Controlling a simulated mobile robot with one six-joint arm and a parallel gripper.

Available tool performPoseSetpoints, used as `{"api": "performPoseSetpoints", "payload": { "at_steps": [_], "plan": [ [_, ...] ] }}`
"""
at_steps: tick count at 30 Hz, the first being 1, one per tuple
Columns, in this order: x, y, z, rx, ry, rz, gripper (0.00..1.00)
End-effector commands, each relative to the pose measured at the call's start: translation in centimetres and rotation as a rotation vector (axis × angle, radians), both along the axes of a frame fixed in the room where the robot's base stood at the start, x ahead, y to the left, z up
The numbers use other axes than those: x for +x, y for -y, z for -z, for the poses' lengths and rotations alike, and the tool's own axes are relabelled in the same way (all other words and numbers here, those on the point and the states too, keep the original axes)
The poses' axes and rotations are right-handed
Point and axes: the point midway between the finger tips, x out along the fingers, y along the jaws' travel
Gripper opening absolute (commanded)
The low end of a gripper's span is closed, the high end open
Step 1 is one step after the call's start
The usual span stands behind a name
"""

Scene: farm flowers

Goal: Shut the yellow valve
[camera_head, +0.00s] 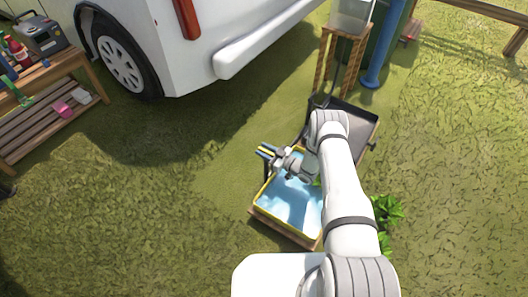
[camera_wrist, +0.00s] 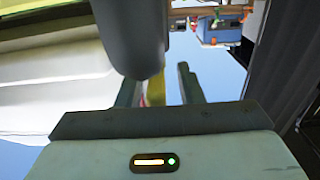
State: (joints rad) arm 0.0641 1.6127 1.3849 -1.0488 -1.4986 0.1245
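My gripper (camera_wrist: 160,88) reaches forward in the wrist view with its two fingers apart. A yellow piece (camera_wrist: 155,90), likely the valve handle, shows between the fingers, nearer the left one, with a gap to the right finger. I cannot tell whether it touches a finger. A grey rounded body (camera_wrist: 130,35) covers its upper part. In the head view my gripper (camera_head: 268,152) is over the upper left edge of a yellow-rimmed basin (camera_head: 262,187) of water. A little yellow shows at its tips; the valve's shape and position are not clear there.
A dark tray (camera_head: 352,118) stands behind the basin, with a wooden stand (camera_head: 343,50) and blue pipe (camera_head: 383,45) beyond. A white van (camera_head: 200,40) is at upper left, a wooden bench (camera_head: 45,105) at far left. A leafy plant (camera_head: 388,210) grows right of my arm. Grass at left is open.

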Motion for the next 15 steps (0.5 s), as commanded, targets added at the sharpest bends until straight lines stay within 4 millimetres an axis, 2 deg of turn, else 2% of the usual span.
{"api": "performPoseSetpoints", "payload": {
  "at_steps": [8, 15],
  "plan": [
    [0.06, -0.19, -0.03, 0.000, 0.000, -0.001, 0.33],
    [0.04, -0.21, -0.03, 0.000, 0.000, -0.001, 0.13]
  ]
}}
